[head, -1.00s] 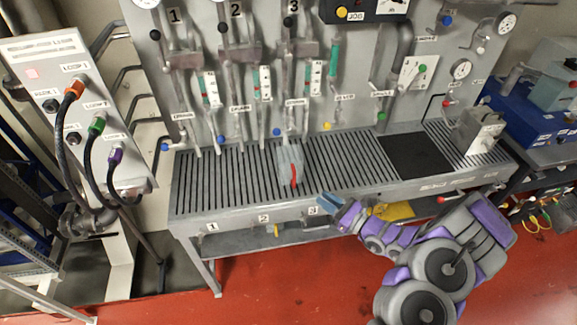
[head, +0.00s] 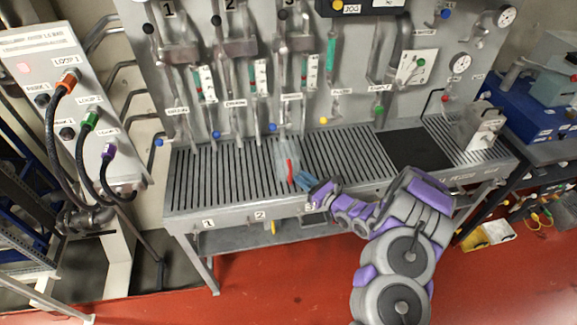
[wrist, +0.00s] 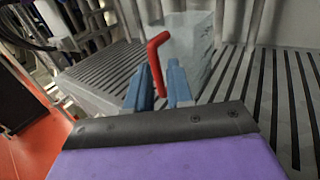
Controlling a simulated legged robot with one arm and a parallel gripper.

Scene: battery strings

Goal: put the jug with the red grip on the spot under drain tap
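The jug (head: 287,150) is pale and translucent with a red grip (head: 290,172). It stands upright on the slatted bench top below the third column of pipes. My gripper (head: 302,181) is at the jug's front, at its grip. In the wrist view the red grip (wrist: 157,62) shows between the two blue fingers (wrist: 160,85), which look apart, with the jug body (wrist: 188,45) behind. Labels that seem to read drain (head: 178,112) hang beside thin pipes above the bench; the exact drain tap and its spot are unclear.
The slatted bench (head: 225,180) has free room left of the jug. A dark plate (head: 415,150) lies flush to the right, and another container (head: 482,128) with a white label stands beyond it. A panel of pipes and gauges rises behind. A hose panel (head: 75,110) stands at left.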

